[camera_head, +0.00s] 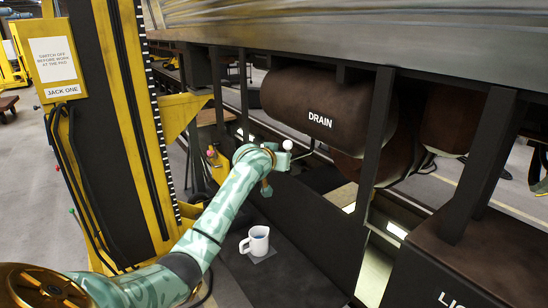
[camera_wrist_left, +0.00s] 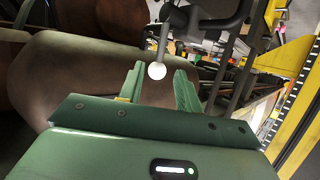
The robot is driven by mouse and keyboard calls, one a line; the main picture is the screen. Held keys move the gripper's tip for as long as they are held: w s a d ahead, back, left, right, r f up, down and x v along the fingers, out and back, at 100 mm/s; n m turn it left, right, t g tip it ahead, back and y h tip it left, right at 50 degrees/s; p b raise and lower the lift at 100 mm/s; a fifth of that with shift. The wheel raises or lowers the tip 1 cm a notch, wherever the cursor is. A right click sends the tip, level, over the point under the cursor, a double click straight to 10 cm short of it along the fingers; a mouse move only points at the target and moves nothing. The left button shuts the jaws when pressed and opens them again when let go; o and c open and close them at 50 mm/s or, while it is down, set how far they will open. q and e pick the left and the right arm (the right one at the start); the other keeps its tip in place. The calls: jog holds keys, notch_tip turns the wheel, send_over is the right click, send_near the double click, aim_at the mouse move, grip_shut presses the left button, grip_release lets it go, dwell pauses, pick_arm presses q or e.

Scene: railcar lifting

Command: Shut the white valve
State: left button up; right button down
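The white valve shows as a white ball knob (camera_head: 287,145) below the left part of the brown tank (camera_head: 330,100) marked DRAIN. In the left wrist view the white knob (camera_wrist_left: 157,71) sits at the end of a grey lever (camera_wrist_left: 163,40). My left gripper (camera_head: 284,157) is right by the knob in the head view. In the left wrist view its two green fingers (camera_wrist_left: 159,80) are apart, and the knob appears between their tips. I cannot tell whether the knob is inside the fingers or just beyond them. My right gripper is not in view.
A white jug (camera_head: 257,241) stands on a dark surface below my left arm. A yellow and black jack column (camera_head: 150,130) with a JACK ONE sign (camera_head: 56,67) rises at the left. Dark railcar frame posts (camera_head: 374,140) stand right of the knob.

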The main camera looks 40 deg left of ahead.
pick_arm(q)
jog(key=shift+v, duration=2.2)
